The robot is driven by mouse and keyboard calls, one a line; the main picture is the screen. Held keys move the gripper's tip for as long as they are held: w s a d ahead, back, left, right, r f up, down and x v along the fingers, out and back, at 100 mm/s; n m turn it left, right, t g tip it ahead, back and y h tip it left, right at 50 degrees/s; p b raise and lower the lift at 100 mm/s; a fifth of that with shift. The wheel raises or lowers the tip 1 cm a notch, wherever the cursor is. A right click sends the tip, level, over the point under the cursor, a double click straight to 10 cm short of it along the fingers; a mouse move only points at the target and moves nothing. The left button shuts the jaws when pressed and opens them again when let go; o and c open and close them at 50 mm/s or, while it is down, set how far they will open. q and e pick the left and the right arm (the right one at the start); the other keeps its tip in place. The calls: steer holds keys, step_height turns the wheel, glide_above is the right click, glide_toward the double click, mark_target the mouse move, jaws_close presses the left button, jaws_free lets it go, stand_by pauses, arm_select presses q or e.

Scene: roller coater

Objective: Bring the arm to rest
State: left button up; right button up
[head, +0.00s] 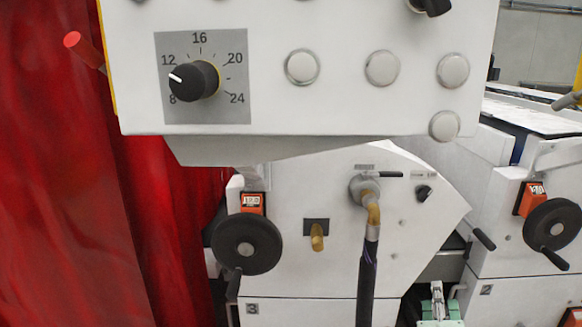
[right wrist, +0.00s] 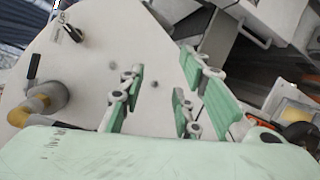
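My right gripper (head: 437,300) shows at the bottom edge of the head view, right of centre, in front of the lower machine. Its green-padded fingers also show in the right wrist view (right wrist: 163,80). They stand apart with nothing between them, and the machine's white side panel (right wrist: 85,75) lies behind them. The gripper appears clear of the hose and the handwheels. Most of the right arm is hidden below the head view. My left gripper is not in view.
A white control box with a black dial (head: 194,81) overhangs the upper middle. Below are a black handwheel (head: 246,244), a black hose (head: 367,275) on a brass elbow, and a second handwheel (head: 552,224). A red curtain (head: 60,190) hangs at left.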

steer(key=s+a+f+m+g+y, duration=0.4)
steer(key=s+f+m+g, duration=0.5)
steer(key=s+f, duration=0.65)
steer(key=s+a+f+m+g+y, duration=0.2)
steer(key=s+a+f+m, duration=0.15)
steer(key=s, duration=0.35)
steer(key=s+a+f+m+g+y, duration=0.1)
steer(key=s+a+f+m, duration=0.1)
steer(key=s+a+m, duration=0.3)
steer(key=s+f+n+g+b, duration=0.2)
steer(key=s+f+n+b, duration=0.1)
steer(key=f, duration=2.7)
steer(key=s+d+f+g+b, duration=0.1)
steer(key=s+d+f+b, duration=0.2)
steer(key=s+f, duration=1.4)
steer(key=shift+d+f, duration=0.25)
steer(key=shift+f, duration=0.65)
